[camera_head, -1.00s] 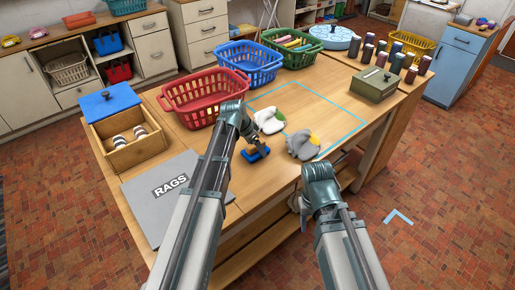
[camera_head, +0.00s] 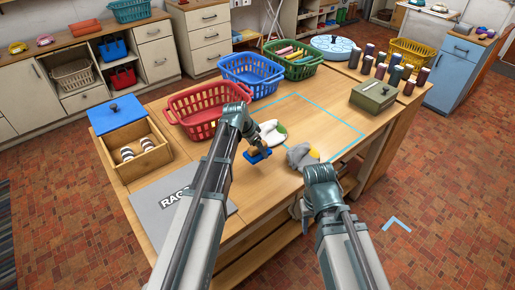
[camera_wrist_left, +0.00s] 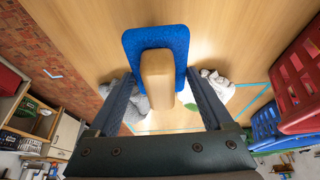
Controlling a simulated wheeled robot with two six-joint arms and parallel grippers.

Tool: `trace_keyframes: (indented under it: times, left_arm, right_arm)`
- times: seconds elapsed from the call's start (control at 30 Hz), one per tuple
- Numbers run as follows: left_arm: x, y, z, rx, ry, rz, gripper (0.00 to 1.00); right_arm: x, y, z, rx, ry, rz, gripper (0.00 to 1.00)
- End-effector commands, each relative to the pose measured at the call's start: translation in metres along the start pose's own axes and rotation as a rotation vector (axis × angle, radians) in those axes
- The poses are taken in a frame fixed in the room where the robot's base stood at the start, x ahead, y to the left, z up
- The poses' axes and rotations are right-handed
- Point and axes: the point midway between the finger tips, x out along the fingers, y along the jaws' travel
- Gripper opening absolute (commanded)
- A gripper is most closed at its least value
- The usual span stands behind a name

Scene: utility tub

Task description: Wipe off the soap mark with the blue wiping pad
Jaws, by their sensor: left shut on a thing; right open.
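My left gripper (camera_head: 255,146) is shut on the wooden handle (camera_wrist_left: 157,80) of the blue wiping pad (camera_head: 257,156). The pad also shows in the left wrist view (camera_wrist_left: 133,42), its blue face around the handle, over the wooden table. I cannot tell whether it touches the tabletop. A pale, bright patch shows beside the pad in the left wrist view, but I cannot tell whether it is the soap mark; no clear mark shows in the head view. My right gripper (camera_head: 318,172) is open near the table's front edge, its fingertips mostly hidden.
A white cloth-like item (camera_head: 271,133) and a grey one (camera_head: 301,156) lie close to the pad. Red (camera_head: 207,111), blue (camera_head: 251,72) and green (camera_head: 290,60) baskets stand behind. An open wooden box (camera_head: 142,166) and grey RAGS mat (camera_head: 160,215) are left. The blue-outlined area (camera_head: 345,115) is mostly clear.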

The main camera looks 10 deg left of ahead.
Motion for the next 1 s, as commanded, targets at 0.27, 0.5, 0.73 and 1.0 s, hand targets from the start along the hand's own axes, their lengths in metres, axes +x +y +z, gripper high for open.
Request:
trace_keyframes:
  times: [0.27,0.5,0.73,1.0]
  left_arm:
    - [-0.001,0.000,0.000,0.000,0.000,0.000,0.40]
    - [-0.019,0.000,-0.008,0.000,0.000,0.000,0.40]
    - [-0.028,0.000,-0.012,0.000,0.000,0.000,0.40]
    - [-0.027,0.000,-0.011,0.000,0.000,0.000,0.40]
  right_arm:
    - [-0.001,0.000,0.000,0.000,0.000,0.000,0.50]
    - [-0.021,0.002,0.001,0.000,0.000,0.000,0.50]
    - [-0.030,0.003,0.002,0.000,0.000,0.000,0.50]
    - [-0.029,0.003,0.002,0.000,0.000,0.000,0.50]
